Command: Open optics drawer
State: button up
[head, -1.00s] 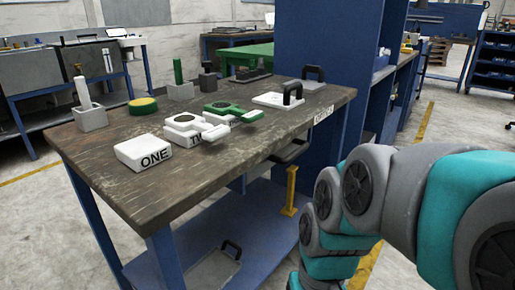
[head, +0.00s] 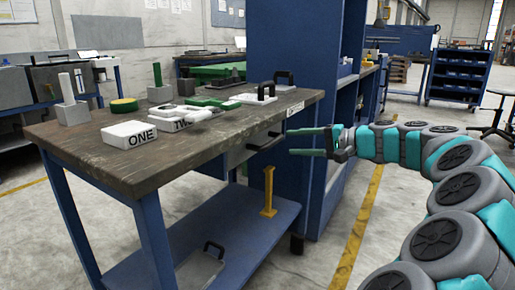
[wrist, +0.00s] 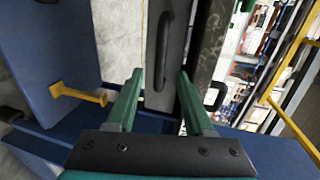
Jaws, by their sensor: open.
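The optics drawer (head: 238,155) is a grey box front under the right end of the worn wooden table. It has a dark bar handle (head: 266,142). In the wrist view the drawer front (wrist: 153,118) stands upright in the picture, with its black handle (wrist: 165,50) ahead of my fingers. My gripper (head: 291,141) has two green fingers. It is open and empty, pointing left at the handle, with a gap left between. In the wrist view my gripper (wrist: 160,75) has the lower end of the handle between its fingertips in the picture.
A white label (head: 294,107) is on the table edge above the drawer. A yellow bracket (head: 268,192) stands on the blue lower shelf (head: 235,225) below. A blue cabinet (head: 285,60) rises behind the drawer. White ONE block (head: 128,134) and other parts lie on the table.

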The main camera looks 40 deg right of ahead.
aim_at(276, 142)
jog(key=shift+x, duration=3.8)
jog(key=shift+d, duration=0.1)
grip_shut()
